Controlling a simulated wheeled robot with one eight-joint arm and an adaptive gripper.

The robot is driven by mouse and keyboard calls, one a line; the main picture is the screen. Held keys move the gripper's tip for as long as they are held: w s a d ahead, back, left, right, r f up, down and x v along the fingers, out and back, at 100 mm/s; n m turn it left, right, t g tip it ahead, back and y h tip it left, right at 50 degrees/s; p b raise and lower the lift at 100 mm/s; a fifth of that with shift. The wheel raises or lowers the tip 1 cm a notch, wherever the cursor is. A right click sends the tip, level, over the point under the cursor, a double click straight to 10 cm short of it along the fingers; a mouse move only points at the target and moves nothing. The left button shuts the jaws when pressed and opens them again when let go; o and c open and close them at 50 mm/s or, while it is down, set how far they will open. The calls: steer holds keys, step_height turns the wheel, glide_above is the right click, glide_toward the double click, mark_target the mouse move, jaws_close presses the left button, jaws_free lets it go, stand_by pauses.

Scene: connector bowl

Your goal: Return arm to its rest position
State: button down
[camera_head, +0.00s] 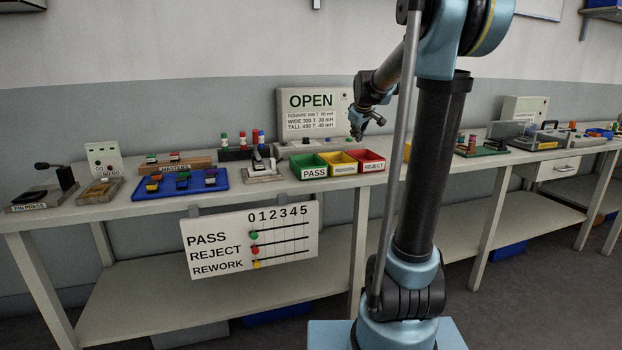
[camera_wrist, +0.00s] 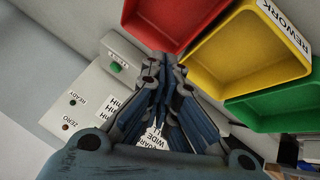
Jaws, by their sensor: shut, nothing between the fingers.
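My gripper (camera_head: 368,134) is raised above the back of the bench, right of the OPEN display box and above the bins, in the head view. It is empty. In the wrist view the gripper's fingers (camera_wrist: 160,75) are shut with nothing between them, and the bins lie beyond them. My arm rises from its base in front of the bench and bends over toward the bench at the top.
The bench holds a green PASS bin (camera_head: 308,166), a yellow REWORK bin (camera_head: 340,163) and a red REJECT bin (camera_head: 369,161), a blue tray (camera_head: 150,190) with connectors, and the OPEN display box (camera_head: 312,113). A tally board (camera_head: 215,235) hangs at the bench front.

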steer(key=s+f+m+g, duration=0.2)
steer(key=s+f, duration=0.5)
steer(key=s, duration=0.8)
steer(key=s+f+m+g, duration=0.1)
steer(key=s+f+m, duration=0.1)
steer(key=s+f, duration=0.6)
steer(key=s+d+f+m+g, duration=0.1)
steer(key=s+f, duration=0.7)
steer(key=s, duration=1.4)
steer(key=shift+m+g, duration=0.8)
steer(key=shift+m, duration=0.3)
steer(key=shift+w+f, duration=0.25)
steer(key=shift+w, duration=0.15)
steer(key=shift+s+a, duration=0.1)
